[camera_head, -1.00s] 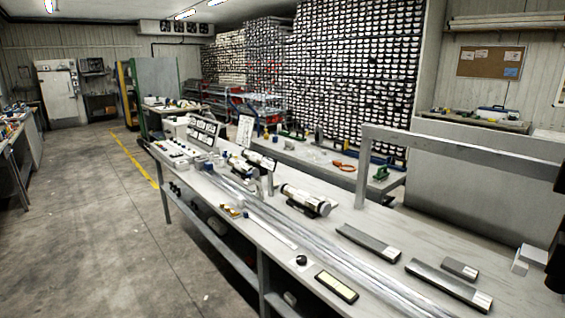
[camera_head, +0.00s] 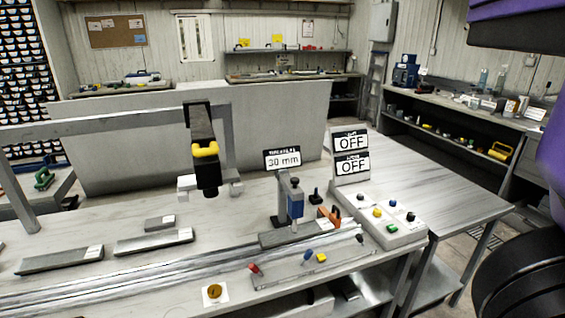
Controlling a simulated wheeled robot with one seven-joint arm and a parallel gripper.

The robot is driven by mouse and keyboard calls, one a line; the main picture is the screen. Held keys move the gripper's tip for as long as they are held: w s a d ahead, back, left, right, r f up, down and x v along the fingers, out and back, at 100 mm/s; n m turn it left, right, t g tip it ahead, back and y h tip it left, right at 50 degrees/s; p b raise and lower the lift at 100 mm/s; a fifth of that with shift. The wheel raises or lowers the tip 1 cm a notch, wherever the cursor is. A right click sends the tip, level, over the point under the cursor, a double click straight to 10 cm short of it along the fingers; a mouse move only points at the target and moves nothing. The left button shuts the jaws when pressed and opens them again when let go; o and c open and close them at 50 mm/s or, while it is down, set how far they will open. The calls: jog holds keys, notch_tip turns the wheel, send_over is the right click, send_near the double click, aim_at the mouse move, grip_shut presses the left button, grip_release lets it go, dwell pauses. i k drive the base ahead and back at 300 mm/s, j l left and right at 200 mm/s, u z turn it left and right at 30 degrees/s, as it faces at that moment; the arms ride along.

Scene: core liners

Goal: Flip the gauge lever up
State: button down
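A gauge stand (camera_head: 290,205) with a blue part stands on the bench right of centre, beside a small sign reading 30 mm (camera_head: 283,159). A black stubby lever or knob (camera_head: 315,196) stands just right of the stand. In front, a low plate (camera_head: 285,270) carries small red (camera_head: 254,269), blue (camera_head: 308,254) and yellow (camera_head: 321,257) handles. I cannot tell which of these is the gauge lever, or its position. Purple and black parts of my arm show at the right edge; my gripper's fingers are not in view.
A button box (camera_head: 385,218) with two OFF displays (camera_head: 351,152) stands at the bench's right end. A black device with a yellow band (camera_head: 205,150) hangs from a grey frame. Metal rails (camera_head: 130,285) run along the bench. A round orange knob (camera_head: 214,291) sits at the front edge.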

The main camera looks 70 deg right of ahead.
aim_at(309, 252)
jog(key=z, duration=0.4)
jog(key=k+l+z, duration=0.1)
jog(key=z, duration=0.25)
jog(key=l+z, duration=0.15)
jog(key=z, duration=0.25)
jog(key=k, duration=0.05)
